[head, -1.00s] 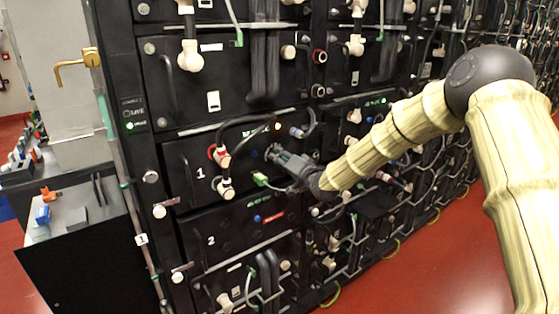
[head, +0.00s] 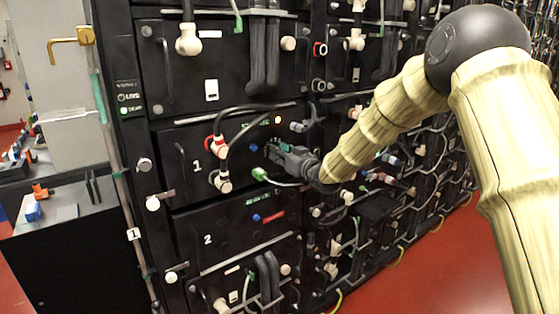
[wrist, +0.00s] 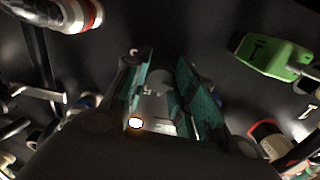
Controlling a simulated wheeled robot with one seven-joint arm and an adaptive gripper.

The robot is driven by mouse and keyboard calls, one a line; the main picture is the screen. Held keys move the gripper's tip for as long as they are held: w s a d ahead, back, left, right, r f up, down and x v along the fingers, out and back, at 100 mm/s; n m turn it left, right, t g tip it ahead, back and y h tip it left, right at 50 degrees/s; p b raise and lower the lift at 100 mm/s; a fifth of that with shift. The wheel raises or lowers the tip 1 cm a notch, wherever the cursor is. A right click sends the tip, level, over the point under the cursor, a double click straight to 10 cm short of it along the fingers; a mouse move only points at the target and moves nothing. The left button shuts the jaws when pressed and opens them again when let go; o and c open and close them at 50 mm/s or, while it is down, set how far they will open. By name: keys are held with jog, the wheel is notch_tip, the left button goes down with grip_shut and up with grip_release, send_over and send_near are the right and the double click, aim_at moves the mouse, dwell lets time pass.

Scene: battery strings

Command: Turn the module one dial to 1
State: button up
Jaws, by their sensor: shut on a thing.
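The module one panel (head: 180,160), black and marked with a white 1, is in the rack's middle row in the head view. My gripper (head: 270,149) is against the right part of this panel. In the wrist view my gripper (wrist: 165,98) has its teal finger pads on either side of a pale grey piece (wrist: 158,106), which I take for the module one dial, and is shut on it. The fingers hide much of the dial, and I cannot read its setting. Small pale marks show on the panel close to the fingertips.
A red-collared connector (head: 217,143) with black cables is left of my gripper. A green plug (head: 260,173) sits just below it. The module two panel (head: 225,232) is below. Red floor (head: 440,270) is clear at right.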

jog(key=n+b, duration=0.3)
jog(key=n, duration=0.1)
jog(key=shift+f, duration=0.15)
jog(key=shift+n+b, duration=0.95)
jog(key=shift+n, duration=0.55)
jog(key=o, duration=0.9)
jog(key=shift+o, duration=0.2)
jog(key=shift+s, duration=0.1)
